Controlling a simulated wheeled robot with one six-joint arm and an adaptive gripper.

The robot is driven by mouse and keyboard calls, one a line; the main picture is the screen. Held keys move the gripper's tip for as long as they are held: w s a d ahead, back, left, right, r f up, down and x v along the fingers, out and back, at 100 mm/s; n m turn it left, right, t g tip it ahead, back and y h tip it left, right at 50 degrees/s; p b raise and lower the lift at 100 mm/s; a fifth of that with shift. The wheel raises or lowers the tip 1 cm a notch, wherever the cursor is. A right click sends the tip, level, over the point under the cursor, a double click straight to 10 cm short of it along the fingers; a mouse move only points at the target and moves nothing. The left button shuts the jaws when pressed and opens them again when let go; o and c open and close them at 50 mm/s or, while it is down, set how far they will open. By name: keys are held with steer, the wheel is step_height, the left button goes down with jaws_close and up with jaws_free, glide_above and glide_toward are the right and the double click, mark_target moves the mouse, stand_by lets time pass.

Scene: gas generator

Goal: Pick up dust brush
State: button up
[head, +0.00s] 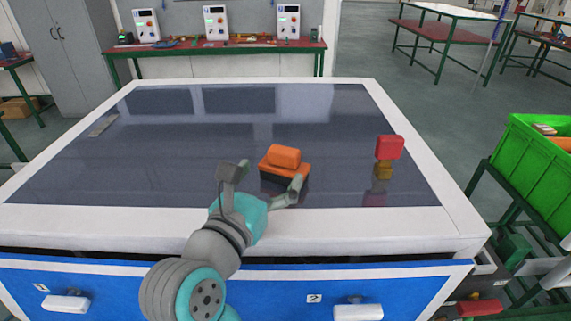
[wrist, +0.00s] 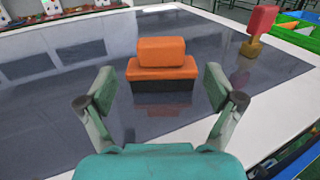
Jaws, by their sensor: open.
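The dust brush (head: 285,163) has an orange handle and base with dark bristles below. It stands upright on the dark glossy top of the workbench, in front of my gripper. In the wrist view the brush (wrist: 162,62) is centred just beyond the fingertips, and its bristles touch the surface. My gripper (head: 262,180) is open and empty, with its fingers apart on the near side of the brush. In the wrist view my gripper (wrist: 160,95) shows one finger to the left and one to the right of the brush's line. Nothing is between the fingers.
A red block on a yellowish stem (head: 389,148) stands to the right of the brush. A thin flat grey item (head: 103,125) lies at the far left. The white bench rim (head: 330,222) runs along the front. A green crate (head: 540,160) stands at the right. Much of the dark top is clear.

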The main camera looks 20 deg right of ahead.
mark_target(281, 160)
steer(key=shift+x, duration=3.2)
steer(key=shift+f, duration=0.2)
steer(key=shift+c, duration=0.3)
steer(key=c, duration=1.3)
steer(key=shift+c, duration=0.2)
steer(key=shift+r, duration=0.1)
step_height(281, 160, up, 10)
steer(key=shift+f, duration=0.2)
steer(key=shift+r, duration=0.1)
